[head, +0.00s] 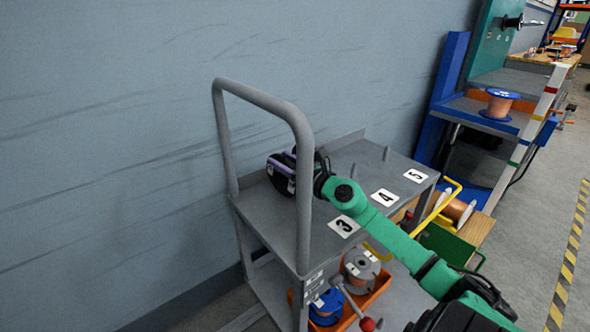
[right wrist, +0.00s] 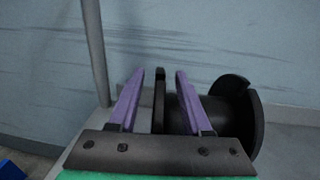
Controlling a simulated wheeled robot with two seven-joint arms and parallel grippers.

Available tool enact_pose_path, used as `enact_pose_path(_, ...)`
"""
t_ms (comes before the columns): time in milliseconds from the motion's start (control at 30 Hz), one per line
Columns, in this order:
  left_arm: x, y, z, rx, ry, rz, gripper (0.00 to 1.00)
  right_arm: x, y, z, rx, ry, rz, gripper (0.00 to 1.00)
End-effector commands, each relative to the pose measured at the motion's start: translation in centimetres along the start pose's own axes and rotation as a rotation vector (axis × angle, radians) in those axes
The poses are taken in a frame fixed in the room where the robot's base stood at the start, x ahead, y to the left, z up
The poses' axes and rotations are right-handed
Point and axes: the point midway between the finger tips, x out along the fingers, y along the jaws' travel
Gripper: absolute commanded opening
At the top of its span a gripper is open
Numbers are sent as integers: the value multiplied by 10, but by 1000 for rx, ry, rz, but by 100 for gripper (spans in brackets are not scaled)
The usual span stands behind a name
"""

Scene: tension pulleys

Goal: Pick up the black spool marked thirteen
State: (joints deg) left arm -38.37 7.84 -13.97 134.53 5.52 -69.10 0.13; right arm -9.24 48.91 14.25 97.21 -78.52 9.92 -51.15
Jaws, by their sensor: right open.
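A black spool (right wrist: 238,112) lies on its side on the cart's top shelf, near the handle. In the head view the spool (head: 281,183) is partly hidden by my gripper and the handle post; its white tags are too small to read. My right gripper (right wrist: 160,74) has purple fingers, open. In the right wrist view one flange of the spool stands between the fingers, with a gap visible on its left; the right finger is over the core, between the flanges. In the head view my right gripper (head: 284,164) reaches in from the right. My left gripper is not in view.
The grey cart (head: 376,156) has shelf labels 3, 4 and 5. Its tubular handle (head: 303,190) rises close beside the gripper. An orange bin (head: 378,290) below holds a grey spool (head: 360,270) and a blue spool (head: 327,307). A wall stands behind.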

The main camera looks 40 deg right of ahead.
Motion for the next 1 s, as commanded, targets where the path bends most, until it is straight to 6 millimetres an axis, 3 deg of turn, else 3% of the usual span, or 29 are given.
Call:
enact_pose_path(100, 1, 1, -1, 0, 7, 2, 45, 11, 0, 0, 0, 0, -1, 49)
enact_pose_path(300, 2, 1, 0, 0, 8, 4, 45, 11, 0, -1, 0, 1, 0, 49)
enact_pose_path(433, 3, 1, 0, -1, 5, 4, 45, 11, 0, -1, 0, 1, 0, 0)
enact_pose_path(1000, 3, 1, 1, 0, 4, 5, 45, 11, 0, 0, 0, 0, 0, 0)
